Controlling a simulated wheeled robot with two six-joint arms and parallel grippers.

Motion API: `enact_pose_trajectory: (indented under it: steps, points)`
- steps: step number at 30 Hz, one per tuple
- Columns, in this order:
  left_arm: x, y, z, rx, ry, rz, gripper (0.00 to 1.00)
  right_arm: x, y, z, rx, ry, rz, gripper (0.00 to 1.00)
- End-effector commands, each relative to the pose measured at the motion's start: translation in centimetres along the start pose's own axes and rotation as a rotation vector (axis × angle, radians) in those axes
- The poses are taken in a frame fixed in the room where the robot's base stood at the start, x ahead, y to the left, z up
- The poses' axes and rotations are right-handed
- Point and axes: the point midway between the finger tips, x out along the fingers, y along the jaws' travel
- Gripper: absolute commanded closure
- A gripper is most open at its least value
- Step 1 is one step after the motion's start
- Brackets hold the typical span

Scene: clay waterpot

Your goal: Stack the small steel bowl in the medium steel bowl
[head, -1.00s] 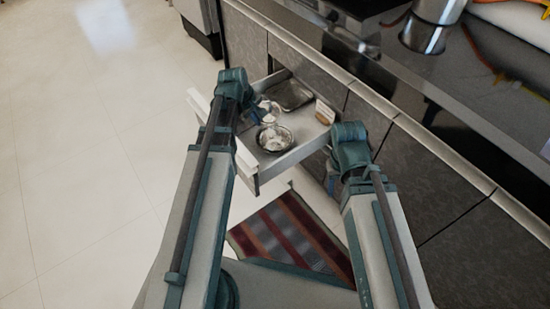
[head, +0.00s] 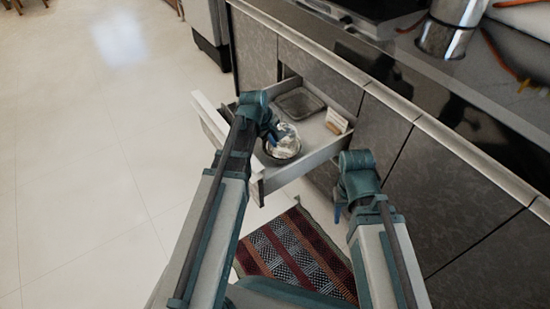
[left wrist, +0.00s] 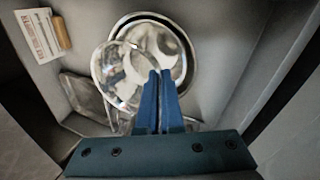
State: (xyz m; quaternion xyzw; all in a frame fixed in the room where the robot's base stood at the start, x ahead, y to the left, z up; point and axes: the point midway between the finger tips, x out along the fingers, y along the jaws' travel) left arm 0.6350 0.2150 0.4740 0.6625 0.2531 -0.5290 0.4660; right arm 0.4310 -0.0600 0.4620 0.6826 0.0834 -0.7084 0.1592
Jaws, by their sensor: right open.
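The small steel bowl (left wrist: 118,72) is shiny and appears tilted, over one side of the medium steel bowl (left wrist: 178,42) in the left wrist view. In the head view the small bowl (head: 288,138) overlaps the medium bowl (head: 282,158) in the open drawer. My left gripper (left wrist: 160,76) has its blue fingers close together on the small bowl's rim. In the head view my left gripper (head: 272,138) is partly hidden behind its wrist. Whether the two bowls touch, I cannot tell. My right gripper (head: 339,213) is open and empty, outside the drawer.
The drawer (head: 318,155) also holds a rectangular metal tray (head: 299,103) at the back and a small printed card (head: 337,121) with a wooden piece along the right wall. The drawer walls stand around the bowls. A striped rug (head: 295,255) lies on the floor below.

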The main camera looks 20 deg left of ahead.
Motion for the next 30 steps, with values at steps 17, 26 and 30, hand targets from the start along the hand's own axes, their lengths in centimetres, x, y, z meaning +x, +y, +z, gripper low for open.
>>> enact_pose_trajectory:
  steps: [17, 26, 30]
  points:
    - [4.3, -1.6, 0.0, 0.000, 0.000, 0.000, 1.00, 4.6, -0.5, -0.2, 0.010, 0.000, 0.000, 0.50]
    - [5.5, -2.1, 0.0, 0.000, 0.000, -0.001, 1.00, 5.9, -0.6, -0.3, 0.014, 0.001, 0.000, 0.50]
    - [5.5, -2.1, 0.0, 0.000, 0.000, -0.001, 1.00, 5.8, -0.6, -0.3, 0.014, 0.000, 0.000, 0.50]
